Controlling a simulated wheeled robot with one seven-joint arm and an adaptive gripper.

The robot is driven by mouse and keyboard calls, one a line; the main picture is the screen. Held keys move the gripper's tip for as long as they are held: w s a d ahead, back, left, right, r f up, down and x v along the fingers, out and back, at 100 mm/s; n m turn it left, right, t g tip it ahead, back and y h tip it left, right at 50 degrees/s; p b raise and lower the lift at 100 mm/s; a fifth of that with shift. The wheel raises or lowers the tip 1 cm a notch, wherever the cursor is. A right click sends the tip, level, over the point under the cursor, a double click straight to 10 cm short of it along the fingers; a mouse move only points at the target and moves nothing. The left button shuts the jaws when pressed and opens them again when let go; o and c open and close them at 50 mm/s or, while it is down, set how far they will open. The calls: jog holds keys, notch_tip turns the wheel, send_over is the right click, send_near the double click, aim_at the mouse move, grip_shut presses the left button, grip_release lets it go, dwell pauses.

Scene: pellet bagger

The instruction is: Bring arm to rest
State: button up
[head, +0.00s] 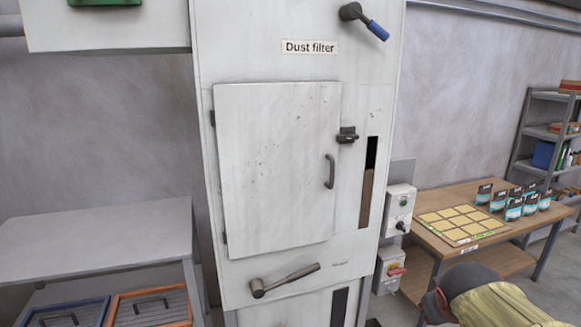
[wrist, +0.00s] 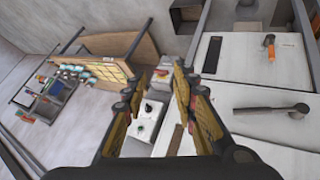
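My gripper (wrist: 158,88) shows in the wrist view with its two dark, yellowish-padded fingers spread apart. It is open, and nothing is held between the fingers. The pale control boxes (wrist: 150,112) show in the gap, beyond the fingers. I cannot make out my gripper's fingers in the head view. The tall white dust filter cabinet (head: 365,75) stands in the middle of the head view. Its door (head: 275,165) looks shut, with a dark latch (head: 347,135) at its right edge.
A blue-gripped lever (head: 364,21) and a lower grey lever (head: 284,281) stick out from the cabinet. Grey control boxes (head: 399,205) stand on its right. A wooden table (head: 505,228) holds a yellow grid mat (head: 461,222) and several pouches. A grey bench (head: 100,240) is at left.

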jog(key=s+a+f+y+b, duration=0.1)
jog(key=s+a+f+b, duration=0.1)
jog(key=s, duration=0.4)
jog(key=s+a+f+m+g+y+b, duration=0.1)
jog(key=s+a+f+b, duration=0.1)
jog(key=s+a+f, duration=0.2)
jog(key=s+a+f+y+b, duration=0.1)
jog(key=s+a+f+b, duration=0.1)
jog(key=s+a+f, duration=0.2)
jog(key=s+a, duration=0.3)
jog(key=s, duration=0.1)
jog(key=shift+s+m+g+y, duration=0.15)
jog(key=shift+m+g+y, duration=0.15)
jog(key=shift+a, duration=0.1)
